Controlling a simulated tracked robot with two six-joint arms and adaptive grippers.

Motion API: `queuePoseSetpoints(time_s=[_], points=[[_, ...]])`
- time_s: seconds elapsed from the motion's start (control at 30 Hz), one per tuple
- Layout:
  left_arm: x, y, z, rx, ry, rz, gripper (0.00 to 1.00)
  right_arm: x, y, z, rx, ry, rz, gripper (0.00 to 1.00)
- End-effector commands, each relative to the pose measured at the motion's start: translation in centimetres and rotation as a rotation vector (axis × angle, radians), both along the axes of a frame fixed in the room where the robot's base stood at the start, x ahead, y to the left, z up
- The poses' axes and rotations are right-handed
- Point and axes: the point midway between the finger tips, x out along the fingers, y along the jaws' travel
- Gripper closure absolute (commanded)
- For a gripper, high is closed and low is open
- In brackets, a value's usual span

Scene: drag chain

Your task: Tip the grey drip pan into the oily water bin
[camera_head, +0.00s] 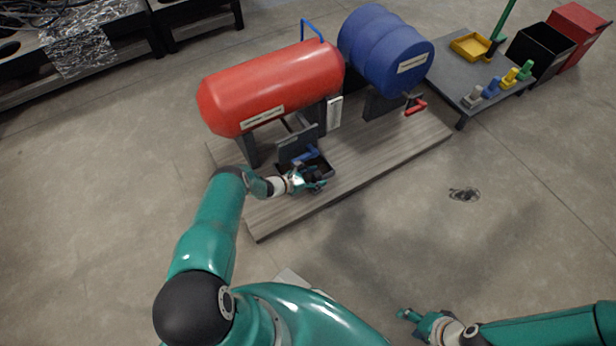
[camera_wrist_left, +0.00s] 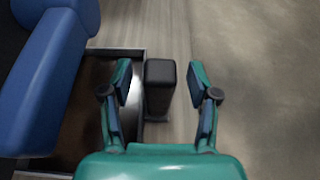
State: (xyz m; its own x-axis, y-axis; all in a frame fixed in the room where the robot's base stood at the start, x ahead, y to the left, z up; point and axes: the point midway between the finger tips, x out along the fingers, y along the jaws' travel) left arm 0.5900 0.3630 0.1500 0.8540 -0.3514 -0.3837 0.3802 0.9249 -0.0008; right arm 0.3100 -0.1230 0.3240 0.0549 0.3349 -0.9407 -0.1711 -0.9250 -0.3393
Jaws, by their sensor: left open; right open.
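The grey drip pan (camera_head: 329,168) sits on the wooden platform under the red tank, below a blue lever. In the left wrist view its dark rim (camera_wrist_left: 115,51) and brownish inside show at left. A black upright block, apparently the pan's handle (camera_wrist_left: 160,76), stands between the fingers. My left gripper (camera_head: 318,180) is open at the pan's near side, its fingers (camera_wrist_left: 160,92) on either side of the block with gaps. My right gripper (camera_head: 411,318) is open and empty, low over the floor. A black bin (camera_head: 539,52) stands at far right; I cannot tell if it is the oily water bin.
The red tank (camera_head: 270,85) and blue drum (camera_head: 385,50) stand over the wooden platform (camera_head: 385,153). The blue lever (camera_wrist_left: 42,85) is close left of my left fingers. A red bin (camera_head: 582,28) and grey table (camera_head: 455,75) are at right. Floor between is mostly clear.

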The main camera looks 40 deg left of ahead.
Motion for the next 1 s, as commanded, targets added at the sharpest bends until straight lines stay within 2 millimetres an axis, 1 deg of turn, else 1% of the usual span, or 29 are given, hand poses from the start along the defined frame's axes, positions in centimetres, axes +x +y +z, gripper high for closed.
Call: queuePoseSetpoints(time_s=[0.03,0.27,0.3,0.37,0.6,0.63,0.67,1.0], points=[[0.31,-0.13,-0.30,0.001,0.000,0.000,0.40,0.00,0.01,-0.34,0.000,0.000,0.000,0.46],[0.45,-0.20,-0.17,0.000,0.001,0.000,0.40,0.00,0.00,-0.23,0.000,0.000,0.000,0.46],[0.45,-0.20,-0.17,0.000,0.001,0.000,0.43,0.00,0.00,-0.23,0.000,0.000,0.000,0.46],[0.45,-0.21,-0.16,0.000,0.001,0.000,0.53,0.00,0.00,-0.23,0.000,0.000,0.000,0.46],[0.46,-0.22,-0.17,0.001,0.001,-0.001,0.93,0.00,0.00,-0.23,0.000,0.000,0.000,0.46],[0.46,-0.22,-0.17,0.001,0.001,-0.001,0.98,0.00,0.00,-0.23,0.000,0.000,0.000,0.46],[0.47,-0.22,-0.16,0.001,0.001,-0.001,1.00,0.00,0.00,-0.23,0.000,0.000,0.000,0.46],[0.57,-0.19,-0.02,0.003,-0.003,-0.002,1.00,0.00,0.01,-0.22,0.000,0.000,0.000,0.46]])
